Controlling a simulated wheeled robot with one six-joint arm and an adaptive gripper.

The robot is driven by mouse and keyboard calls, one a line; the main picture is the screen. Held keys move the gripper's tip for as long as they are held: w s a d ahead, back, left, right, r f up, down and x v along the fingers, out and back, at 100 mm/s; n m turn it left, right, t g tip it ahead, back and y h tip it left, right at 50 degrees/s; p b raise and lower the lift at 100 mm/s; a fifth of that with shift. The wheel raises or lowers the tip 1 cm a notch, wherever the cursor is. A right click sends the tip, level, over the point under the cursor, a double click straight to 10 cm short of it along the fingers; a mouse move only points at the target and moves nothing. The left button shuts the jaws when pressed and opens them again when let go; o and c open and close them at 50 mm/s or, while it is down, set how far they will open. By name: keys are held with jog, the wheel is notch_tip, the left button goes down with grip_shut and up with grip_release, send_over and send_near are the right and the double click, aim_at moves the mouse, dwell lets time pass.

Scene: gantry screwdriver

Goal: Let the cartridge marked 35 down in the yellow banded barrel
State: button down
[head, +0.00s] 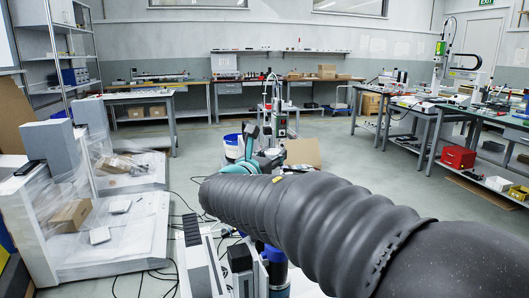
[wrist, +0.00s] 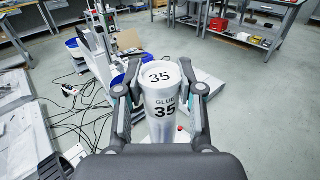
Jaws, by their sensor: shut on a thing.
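A white cartridge (wrist: 163,107) marked 35 and GLUE is in the middle of the wrist view, with its white top facing the camera. My gripper (wrist: 161,92) has a finger on each side of the cartridge and is shut on it. The cartridge is held up in the air, and its lower end is hidden behind my wrist. In the head view my dark ribbed arm covers much of the lower right, and the cartridge cannot be made out there. I cannot make out a yellow banded barrel in either view.
Blue buckets (wrist: 75,49) stand on the floor beyond my gripper, beside a white upright stand (wrist: 98,40). Dark cables (wrist: 85,100) lie on the floor at left. Benches (head: 478,114) line the right side, with a red box (head: 458,157) below. Open grey floor lies right of my gripper.

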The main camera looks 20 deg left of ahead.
jog(key=shift+y, duration=0.3)
jog(key=shift+s+a+f+b, duration=0.25)
jog(key=shift+s+f+b, duration=0.05)
jog(key=shift+f, duration=0.45)
jog(key=shift+s+a+f+b, duration=0.2)
jog(key=shift+s+f+b, duration=0.15)
jog(key=shift+f, duration=0.45)
jog(key=shift+s+a+f+b, duration=0.25)
jog(key=shift+s+f, duration=0.05)
jog(key=shift+f, duration=0.45)
jog(key=shift+s, duration=0.2)
